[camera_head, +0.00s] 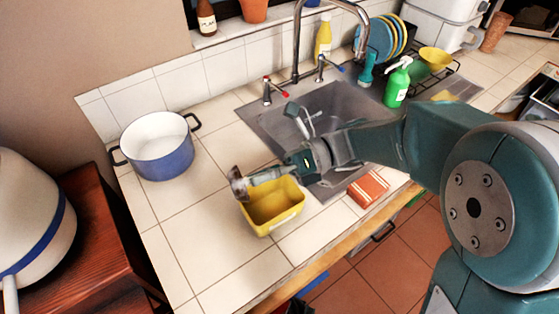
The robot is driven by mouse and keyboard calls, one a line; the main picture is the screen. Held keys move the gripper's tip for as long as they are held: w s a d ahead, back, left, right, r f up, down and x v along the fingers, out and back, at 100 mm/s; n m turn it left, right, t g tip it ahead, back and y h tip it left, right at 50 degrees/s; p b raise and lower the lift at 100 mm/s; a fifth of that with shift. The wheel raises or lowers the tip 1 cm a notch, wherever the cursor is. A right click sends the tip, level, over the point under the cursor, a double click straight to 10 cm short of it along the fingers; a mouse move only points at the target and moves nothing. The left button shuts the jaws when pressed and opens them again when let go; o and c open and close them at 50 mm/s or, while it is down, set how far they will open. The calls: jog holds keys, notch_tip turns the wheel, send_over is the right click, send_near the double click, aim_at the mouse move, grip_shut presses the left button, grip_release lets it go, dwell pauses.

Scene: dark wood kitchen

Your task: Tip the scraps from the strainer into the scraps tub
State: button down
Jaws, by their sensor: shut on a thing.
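The yellow scraps tub (262,229) stands on the white tiled counter in front of the sink, its open top facing up. My gripper (252,181) is above the tub's back edge, pointing left, and is shut on a small grey metal strainer (238,184). The strainer is at the tub's back left corner and looks turned on its side. I cannot tell whether it touches the rim. Its inside and any scraps in it cannot be made out. The tub's inside looks empty where I can see it.
A blue pot (158,153) stands to the left on the counter (182,247). The sink (338,100) lies behind my gripper. A green spray bottle (397,84) stands by the sink. Counter left of the tub is clear.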

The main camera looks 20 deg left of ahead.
jog(key=n+h, duration=0.1)
jog(key=h, duration=0.1)
jog(key=s+n+h, duration=0.1)
jog(key=h, duration=0.1)
jog(key=shift+s+a+h, duration=0.1)
jog(key=shift+a+h, duration=0.1)
jog(key=shift+h, duration=0.1)
jog(key=shift+s+n+t+h, duration=0.15)
jog(key=shift+n+t+h, duration=0.45)
jog(key=shift+n+h, duration=0.25)
jog(key=n+t+h, duration=0.1)
jog(key=t+h, duration=0.1)
jog(key=h, duration=0.1)
jog(key=shift+n, duration=0.35)
jog(key=t, duration=0.1)
jog(key=n+t+h, duration=0.1)
jog(key=n, duration=0.1)
jog(key=shift+w+r+t+h, duration=0.25)
jog(key=shift+w+t+h, duration=0.05)
jog(key=shift+t+h, duration=0.1)
jog(key=w+r+n+t, duration=0.4)
jog(key=w+r+t, duration=0.2)
jog(key=r+t, duration=0.1)
jog(key=shift+w+a+r+h, duration=0.3)
jog(key=shift+a+r+h, duration=0.05)
jog(key=shift+r, duration=0.3)
